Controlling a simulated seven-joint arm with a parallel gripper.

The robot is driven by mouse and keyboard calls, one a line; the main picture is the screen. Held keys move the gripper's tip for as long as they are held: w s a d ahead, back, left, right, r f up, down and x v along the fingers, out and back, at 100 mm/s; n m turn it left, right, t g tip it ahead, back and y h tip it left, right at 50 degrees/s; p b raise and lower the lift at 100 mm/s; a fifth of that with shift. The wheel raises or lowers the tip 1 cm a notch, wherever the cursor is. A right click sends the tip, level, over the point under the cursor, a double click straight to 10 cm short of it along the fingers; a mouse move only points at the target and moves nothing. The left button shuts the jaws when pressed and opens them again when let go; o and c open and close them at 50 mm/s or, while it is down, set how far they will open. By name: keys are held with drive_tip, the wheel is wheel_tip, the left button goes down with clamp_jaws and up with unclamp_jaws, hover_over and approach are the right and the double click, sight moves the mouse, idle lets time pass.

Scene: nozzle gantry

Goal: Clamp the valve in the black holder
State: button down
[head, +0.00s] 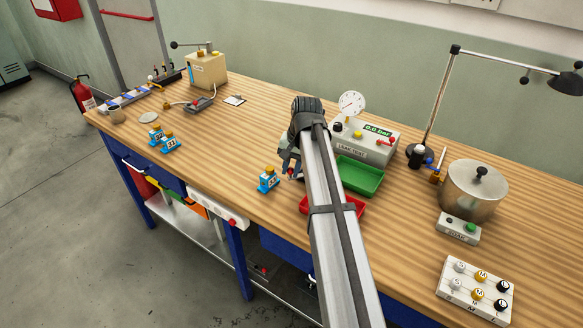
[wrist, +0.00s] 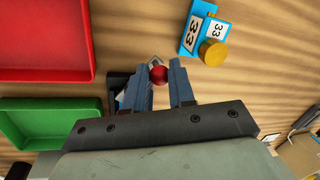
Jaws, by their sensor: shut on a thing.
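My gripper (wrist: 163,82) points down at the table, left of the leak test box. Its two grey-blue fingers are closed on a small red ball (wrist: 158,74), perhaps the knob of a lever. A pale metal piece (wrist: 152,62) shows just beyond the ball. A black part (wrist: 117,84), possibly the black holder, shows beside the left finger, mostly hidden behind it. I cannot make out the valve in the holder. In the head view my gripper (head: 289,165) is partly covered by my arm.
A blue block with a yellow cap and a 33 label (wrist: 194,36) stands close by; it also shows in the head view (head: 268,182). Red (wrist: 86,40) and green (wrist: 14,125) trays lie beside my gripper. The leak test box (head: 352,150) stands behind. The table's front-left edge is near.

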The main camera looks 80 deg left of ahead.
drive_tip(key=n, duration=0.1)
drive_tip(key=d+n, duration=0.1)
drive_tip(key=n, duration=0.2)
drive_tip(key=shift+w+d+h, duration=0.25)
drive_tip(key=shift+w+h, duration=0.05)
drive_tip(key=shift+h, duration=0.1)
drive_tip(key=shift+w+d+n+h, duration=0.15)
drive_tip(key=shift+w+d+n, duration=0.15)
drive_tip(key=shift+n, duration=0.5)
drive_tip(key=shift+w+d+n+h, duration=0.15)
drive_tip(key=shift+d+n, duration=0.1)
drive_tip(key=shift+n, duration=0.55)
drive_tip(key=c, duration=1)
unclamp_jaws()
drive_tip(key=w+r, duration=0.1)
drive_tip(key=r, duration=0.8)
drive_tip(key=w+r, duration=0.1)
drive_tip(key=r, duration=0.3)
drive_tip(key=shift+w+a+r, duration=0.25)
drive_tip(key=shift+w+r, duration=0.05)
